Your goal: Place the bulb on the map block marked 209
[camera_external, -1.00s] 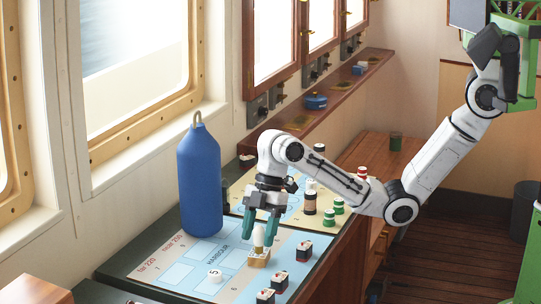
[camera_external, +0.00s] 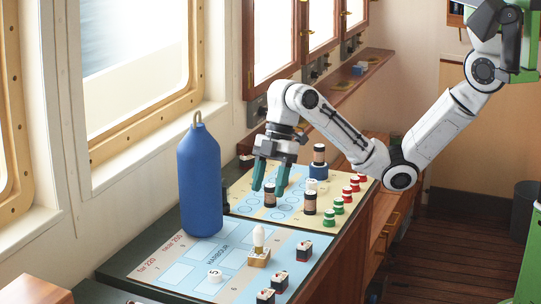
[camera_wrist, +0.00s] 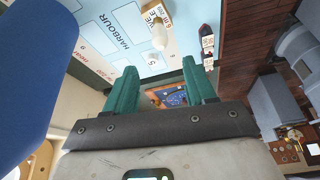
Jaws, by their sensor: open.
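The white bulb (camera_external: 258,237) stands upright on a small wooden block (camera_external: 258,257) on the blue HARBOUR map (camera_external: 205,250). In the wrist view the bulb (camera_wrist: 160,38) also shows against the labelled block (camera_wrist: 155,14); its label is too small to read surely, and I cannot make out 209. My gripper (camera_external: 270,178) is open and empty, clear of the bulb, above and behind it over the yellow map. In the wrist view my gripper (camera_wrist: 159,80) shows both green fingers apart with nothing between them.
A tall blue bottle (camera_external: 200,185) stands left of the maps. Dark cylinders (camera_external: 310,203) and red and green pieces (camera_external: 337,205) stand on the yellow map (camera_external: 238,208).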

